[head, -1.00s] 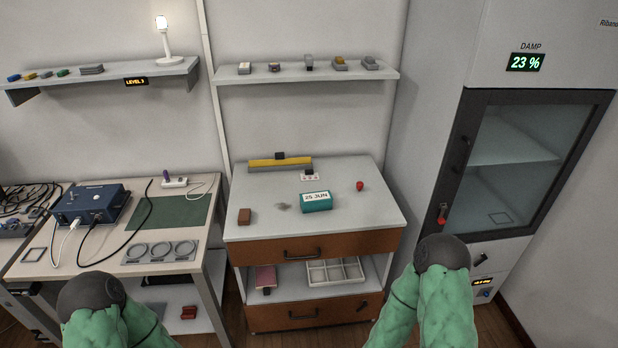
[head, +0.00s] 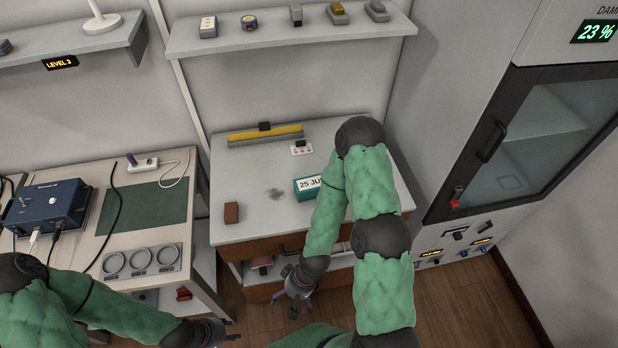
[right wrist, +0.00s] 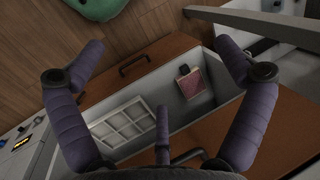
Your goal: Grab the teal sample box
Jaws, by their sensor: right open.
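The teal sample box (head: 307,187) stands on the grey top of the middle cabinet in the head view. It bears a white label reading "25 JUN", and my right arm covers its right part. My right gripper (head: 293,308) hangs low in front of the cabinet's drawers, below and apart from the box. In the right wrist view my right gripper (right wrist: 160,75) is open and empty, with purple fingers spread. My left gripper (head: 228,330) is at the bottom of the head view, left of the right one, too small to read its opening.
A brown block (head: 231,212), a yellow-and-grey bar (head: 265,135) and a small white item (head: 301,148) share the cabinet top. A cabinet door handle (head: 492,142) is at right.

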